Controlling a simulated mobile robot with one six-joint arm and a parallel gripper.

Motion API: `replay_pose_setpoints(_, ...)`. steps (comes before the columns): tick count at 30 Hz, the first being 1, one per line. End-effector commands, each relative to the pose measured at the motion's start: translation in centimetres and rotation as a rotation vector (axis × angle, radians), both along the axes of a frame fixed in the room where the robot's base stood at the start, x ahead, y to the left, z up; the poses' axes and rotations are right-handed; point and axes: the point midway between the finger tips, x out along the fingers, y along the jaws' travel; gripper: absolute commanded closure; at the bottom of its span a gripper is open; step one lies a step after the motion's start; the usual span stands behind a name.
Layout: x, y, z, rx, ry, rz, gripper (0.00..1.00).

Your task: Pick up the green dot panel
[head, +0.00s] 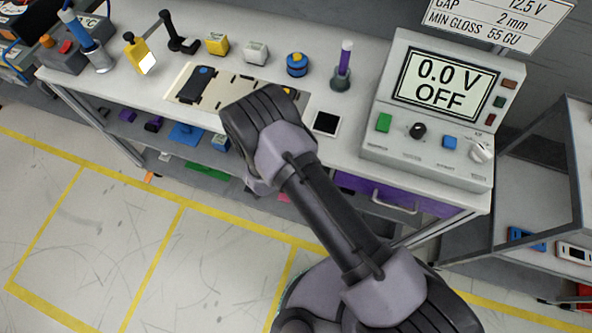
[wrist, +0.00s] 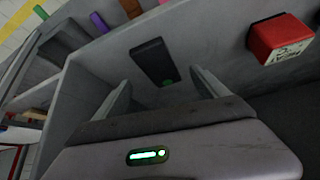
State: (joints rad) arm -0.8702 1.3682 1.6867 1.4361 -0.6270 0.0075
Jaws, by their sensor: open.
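The green dot panel (wrist: 153,60) is a dark, flat rectangle with a small green dot at its near end. In the wrist view it lies on a grey surface, slightly tilted in the picture. My gripper (wrist: 160,78) is open, with one finger on each side of the panel's near end in the picture. Nothing is held between the fingers. I cannot tell the exact gap between fingertips and panel. In the head view my arm hides the gripper, and I cannot make out the panel there.
A red box (wrist: 278,42) sits to the panel's right. Small coloured parts, one purple (wrist: 98,22), lie beyond a grey wall. In the head view, the workbench (head: 345,160) carries a voltage unit (head: 440,110) reading OFF. A purple drawer (head: 400,196) is beneath.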

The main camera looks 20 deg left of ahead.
Motion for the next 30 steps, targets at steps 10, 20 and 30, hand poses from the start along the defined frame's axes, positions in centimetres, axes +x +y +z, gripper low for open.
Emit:
replay_pose_setpoints(10, 2.5, -0.8, -4.1, 0.0, 0.0, 0.0, 0.17)
replay_pose_setpoints(20, 2.4, -0.8, -3.9, 0.0, 0.001, 0.0, 0.6)
replay_pose_setpoints(30, 2.4, -0.8, -3.9, 0.0, 0.001, 0.0, 0.9)
